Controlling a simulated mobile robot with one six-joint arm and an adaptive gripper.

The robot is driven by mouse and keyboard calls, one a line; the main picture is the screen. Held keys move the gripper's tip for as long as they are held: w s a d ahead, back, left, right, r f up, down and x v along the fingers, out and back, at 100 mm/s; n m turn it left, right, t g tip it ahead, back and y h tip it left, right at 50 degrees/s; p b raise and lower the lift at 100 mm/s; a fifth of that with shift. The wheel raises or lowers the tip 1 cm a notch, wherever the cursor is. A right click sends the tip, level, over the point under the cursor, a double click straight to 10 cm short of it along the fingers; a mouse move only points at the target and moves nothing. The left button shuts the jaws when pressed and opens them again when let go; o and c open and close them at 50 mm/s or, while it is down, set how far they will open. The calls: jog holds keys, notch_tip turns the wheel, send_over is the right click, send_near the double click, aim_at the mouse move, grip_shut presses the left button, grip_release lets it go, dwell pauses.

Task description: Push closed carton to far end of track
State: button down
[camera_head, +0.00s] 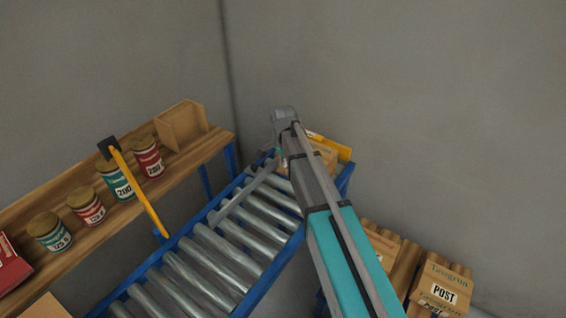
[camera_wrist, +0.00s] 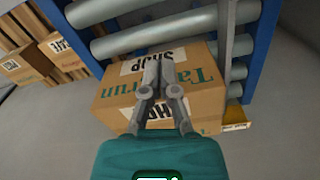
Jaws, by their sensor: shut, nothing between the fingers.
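The closed carton (camera_wrist: 205,104) is brown cardboard with green lettering and SHOP labels. It sits on the roller track (camera_head: 240,250), near its far end, upright as far as I can see. In the head view the carton (camera_head: 329,156) is mostly hidden behind my arm. My gripper (camera_wrist: 165,58) is shut and empty, its fingers over the carton's face in the wrist view. I cannot tell whether they touch it. In the head view the fingers are hard to make out.
A grey bar (camera_head: 240,191) slants over the rollers; a yellow piece (camera_head: 344,152) is at the far end. Left, a wooden shelf (camera_head: 190,160) holds several cans, with a yellow black-ended bar (camera_head: 138,190) beside them. POST-labelled cartons (camera_head: 446,283) stand at right. Grey walls close the corner.

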jog(key=f+b, duration=0.2)
jog(key=w+d+f+b, duration=0.1)
jog(key=f+b, duration=0.3)
jog(key=shift+w+d+f, duration=0.3)
jog(key=shift+d, duration=0.05)
jog(key=shift+w+d, duration=0.55)
jog(key=shift+d, duration=0.1)
